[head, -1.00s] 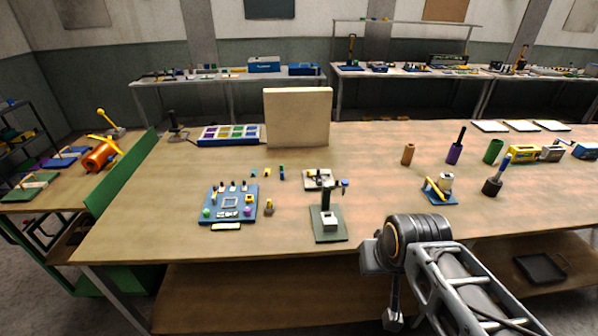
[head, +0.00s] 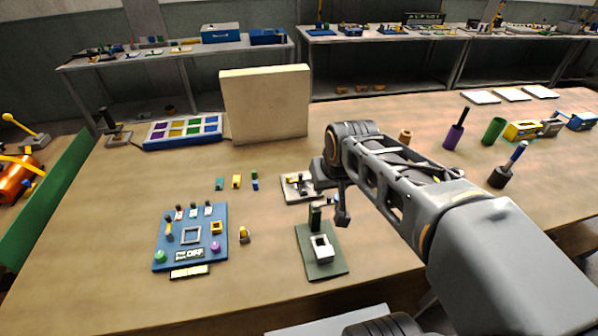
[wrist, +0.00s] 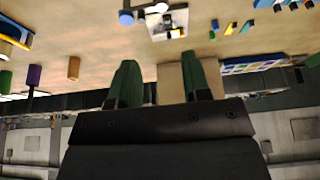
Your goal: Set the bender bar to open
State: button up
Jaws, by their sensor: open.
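The bender, a blue base with a yellow bar, appears to be the blue and yellow piece (wrist: 12,36) cut by the left edge of the wrist view. Too little shows there to tell the bar's setting. In the head view my arm covers the place where it stood. My gripper (wrist: 160,64) shows two green fingers spread apart with nothing between them. The bender lies well to the left of the fingers in the wrist view, not touching them.
A brown cylinder (head: 405,135), a purple cylinder (head: 454,134) and a dark holder with a blue handle (head: 499,176) stand on the right. A green-based fixture (head: 333,262) and a blue panel (head: 217,250) are nearer. A cream block (head: 265,105) stands behind.

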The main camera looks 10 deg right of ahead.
jog(key=w+f+b, duration=0.2)
jog(key=w+f, duration=0.2)
jog(key=w, duration=0.9)
jog(key=b, duration=0.2)
send_near(301, 175)
jog(key=p+x, duration=0.2)
jog(key=x, duration=0.6)
jog(key=shift+w+f, duration=0.15)
jog(key=shift+f, duration=0.05)
jog(key=shift+w+f, duration=0.25)
jog(key=shift+f, duration=0.25)
grip_shut()
